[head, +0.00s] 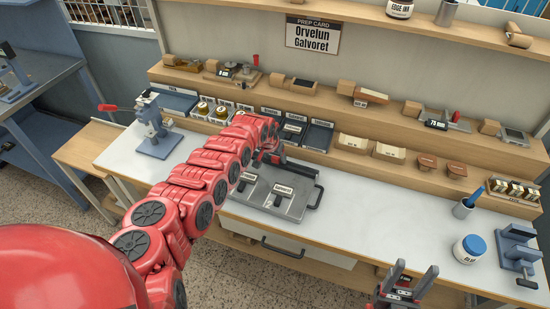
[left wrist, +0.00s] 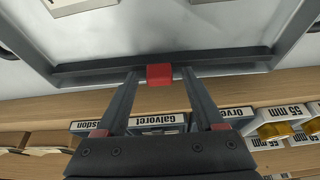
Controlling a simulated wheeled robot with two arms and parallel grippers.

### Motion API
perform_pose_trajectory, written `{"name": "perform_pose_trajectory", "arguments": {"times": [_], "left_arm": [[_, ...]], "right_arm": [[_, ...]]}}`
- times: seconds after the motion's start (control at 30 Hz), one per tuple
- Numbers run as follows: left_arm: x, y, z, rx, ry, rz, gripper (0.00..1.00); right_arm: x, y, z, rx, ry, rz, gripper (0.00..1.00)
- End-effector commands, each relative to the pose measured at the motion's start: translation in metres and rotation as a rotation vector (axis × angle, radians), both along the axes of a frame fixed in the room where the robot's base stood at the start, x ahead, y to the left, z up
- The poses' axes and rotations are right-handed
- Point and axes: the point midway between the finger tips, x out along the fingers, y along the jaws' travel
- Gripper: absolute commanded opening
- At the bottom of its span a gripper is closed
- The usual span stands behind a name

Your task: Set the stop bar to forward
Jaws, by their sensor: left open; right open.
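The stop bar (head: 301,168) is a dark bar along the far side of a grey metal tray (head: 262,206) on the bench. In the left wrist view the dark bar (left wrist: 90,66) crosses the picture, with a red block (left wrist: 159,76) at its middle. My left gripper (head: 266,157) is at the tray's far side, partly hidden by my arm in the head view. In the left wrist view its open fingers (left wrist: 160,82) stand on either side of the red block, with gaps visible.
Two labelled pieces (head: 283,190) lie on the tray, which has a dark handle (head: 316,197) at its right. Black labelled boxes (head: 318,136) stand close behind it. A press (head: 155,128) is left; a blue-lidded jar (head: 469,248) and a vise (head: 517,250) are right. The white benchtop between is clear.

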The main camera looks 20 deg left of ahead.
Motion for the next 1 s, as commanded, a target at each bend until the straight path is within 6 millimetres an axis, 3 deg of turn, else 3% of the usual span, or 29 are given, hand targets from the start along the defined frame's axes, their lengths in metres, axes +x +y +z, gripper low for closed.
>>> {"name": "perform_pose_trajectory", "arguments": {"times": [0.27, 0.67, 1.0], "left_arm": [[0.0003, -0.0001, -0.0003, 0.0, -0.001, 0.0, 0.7], [0.0004, -0.0003, -0.0002, 0.0, -0.001, -0.001, 0.0], [0.0003, -0.0004, -0.0002, -0.001, -0.001, -0.001, 0.0]], "right_arm": [[0.0, 0.0, 0.0, 0.0, 0.0, 0.0, 0.54], [0.0, 0.0, -0.0001, 0.0, 0.0, 0.0, 0.54], [0.0, 0.0, 0.0, 0.0, 0.0, 0.0, 0.54]]}}
